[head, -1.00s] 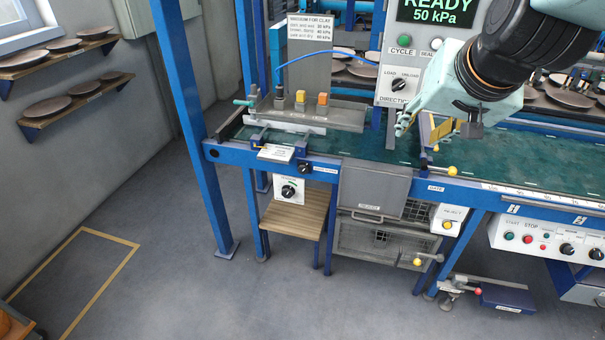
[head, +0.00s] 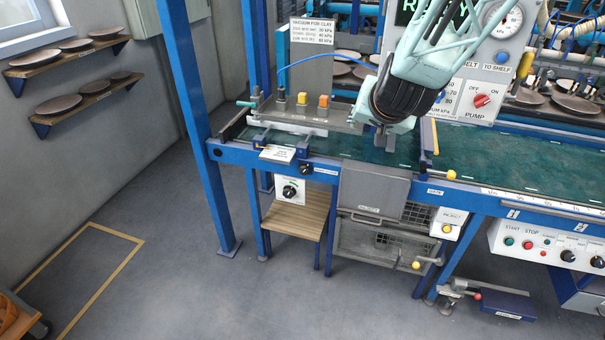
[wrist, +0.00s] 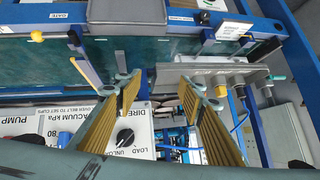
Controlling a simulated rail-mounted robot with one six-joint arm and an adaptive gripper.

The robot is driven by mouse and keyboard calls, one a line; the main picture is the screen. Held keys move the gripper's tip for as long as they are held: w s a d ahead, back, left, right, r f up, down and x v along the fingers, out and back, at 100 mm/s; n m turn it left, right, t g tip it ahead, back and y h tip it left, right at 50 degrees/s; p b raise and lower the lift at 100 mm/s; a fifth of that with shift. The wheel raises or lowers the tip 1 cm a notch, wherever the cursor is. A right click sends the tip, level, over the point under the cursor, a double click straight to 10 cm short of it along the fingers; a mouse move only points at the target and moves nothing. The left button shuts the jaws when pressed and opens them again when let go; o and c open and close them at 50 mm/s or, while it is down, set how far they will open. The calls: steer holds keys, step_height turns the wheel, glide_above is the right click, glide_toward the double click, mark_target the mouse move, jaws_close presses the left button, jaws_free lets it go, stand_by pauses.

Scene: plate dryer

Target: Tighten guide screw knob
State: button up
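A small black knob (head: 306,169), which I take to be the guide screw knob, sits on the blue front rail near the belt's left end, beside a small label I cannot read. It also appears to show at the top of the wrist view (wrist: 204,18). My gripper (head: 384,140) is above the belt, to the right of the knob and apart from it. Its fingers are partly hidden by my wrist in the head view. In the wrist view my gripper (wrist: 163,84) is open, two ribbed orange-padded fingers wide apart with nothing between them.
A grey plate (head: 330,118) with orange-topped fittings and a blue hose stands over the belt left of my gripper. A yellow-tipped gate lever (head: 451,174) is to the right. The control panel (head: 480,100) stands behind. The floor in front is clear.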

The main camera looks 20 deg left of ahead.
steer(key=w+a+f+t, duration=0.2)
steer(key=w+a+f, duration=0.4)
steer(key=a+f, duration=0.25)
steer(key=t+h+p, duration=0.2)
steer(key=t, duration=0.4)
glide_toward(303, 171)
steer(key=s, duration=0.4)
steer(key=shift+s+f, duration=0.25)
steer(key=shift+s, duration=0.15)
steer(key=shift+w, duration=0.1)
steer(key=shift+w+a+b, duration=0.1)
steer(key=shift+w+b, duration=0.5)
steer(key=shift+w, duration=2.8)
steer(key=shift+w+a+b, duration=0.15)
steer(key=shift+w+b, duration=0.45)
steer(key=shift+w, duration=2.8)
